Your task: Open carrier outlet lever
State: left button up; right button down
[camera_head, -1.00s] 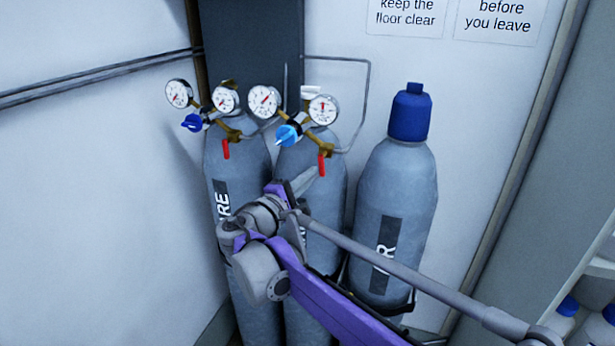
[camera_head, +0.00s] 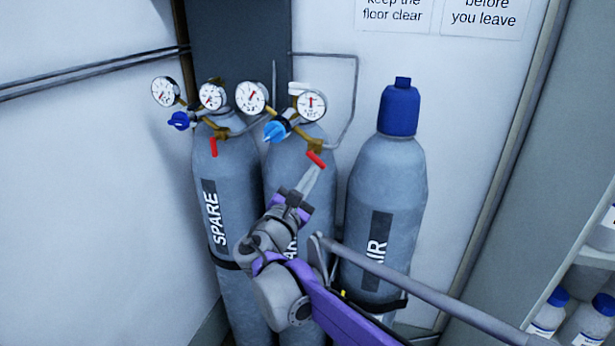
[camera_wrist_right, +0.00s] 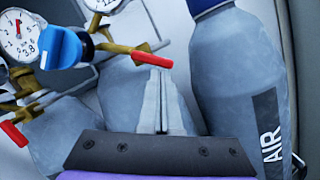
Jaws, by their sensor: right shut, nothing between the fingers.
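The middle grey cylinder (camera_head: 295,172) has a partly hidden label. Its regulator has a light blue knob (camera_head: 276,131) and a red outlet lever (camera_head: 316,159), which slants down to the right from the brass fitting. My right gripper (camera_head: 313,172) is shut and empty, its tips just below the lever's free end. In the right wrist view the fingertips (camera_wrist_right: 160,72) meet the end of the red lever (camera_wrist_right: 140,56); I cannot tell whether they touch. My left gripper is not in view.
The SPARE cylinder (camera_head: 230,190) at left has its own red lever (camera_head: 213,146) hanging down and a dark blue knob (camera_head: 179,121). The AIR cylinder (camera_head: 385,195), with a blue cap, stands at right. Shelves with bottles (camera_head: 590,320) are at far right.

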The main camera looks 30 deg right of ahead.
jog(key=n, duration=0.2)
jog(key=n+t, duration=0.1)
jog(key=n, duration=0.1)
jog(key=s+d+n+y, duration=0.1)
jog(key=shift+s+r+n+t, duration=0.1)
jog(key=shift+r+n+t, duration=0.3)
jog(key=shift+f, duration=0.1)
jog(key=s+a+f+b, duration=0.3)
jog(key=s+a+f, duration=0.2)
jog(key=a, duration=0.3)
jog(key=shift+a+f, duration=0.3)
jog(key=shift+f, duration=0.2)
